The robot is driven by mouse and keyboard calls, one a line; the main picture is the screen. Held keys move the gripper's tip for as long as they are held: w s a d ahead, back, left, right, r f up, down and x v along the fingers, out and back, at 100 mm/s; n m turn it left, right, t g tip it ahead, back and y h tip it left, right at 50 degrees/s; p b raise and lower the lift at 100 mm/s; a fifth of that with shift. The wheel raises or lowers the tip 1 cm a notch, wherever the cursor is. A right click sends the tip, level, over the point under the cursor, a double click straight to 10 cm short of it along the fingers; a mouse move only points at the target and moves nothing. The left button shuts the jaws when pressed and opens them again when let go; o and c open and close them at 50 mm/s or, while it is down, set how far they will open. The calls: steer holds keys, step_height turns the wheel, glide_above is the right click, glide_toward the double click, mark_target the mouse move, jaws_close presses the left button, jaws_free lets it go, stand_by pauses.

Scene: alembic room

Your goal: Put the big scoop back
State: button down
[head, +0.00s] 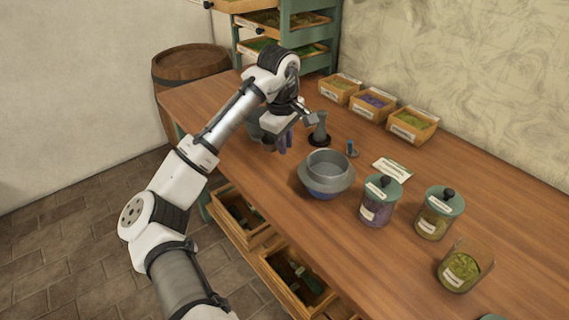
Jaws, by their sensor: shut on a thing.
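My gripper (285,143) is over the left part of the wooden workbench, its fingers pointing down. It is shut on a small dark grey piece (268,145), which I take to be the big scoop. The hand and fingers hide most of it, so its shape and whether it touches the bench cannot be told.
A dark grey stand (320,131) and a small blue tool (352,149) are right of my gripper. A grey-blue bowl (326,185) and lidded jars (377,204) stand nearer. Label boxes (411,125) line the wall. Two drawers (240,222) hang open below the bench's front edge.

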steer(key=shift+f+p, duration=0.4)
steer(key=shift+f, duration=3.4)
steer(key=shift+f, duration=0.1)
steer(key=c, duration=1.4)
jaws_free()
step_height(320, 180, up, 12)
steer(key=s+b, duration=0.1)
steer(key=shift+s+a+b, duration=0.2)
steer(key=shift+a+b, duration=0.2)
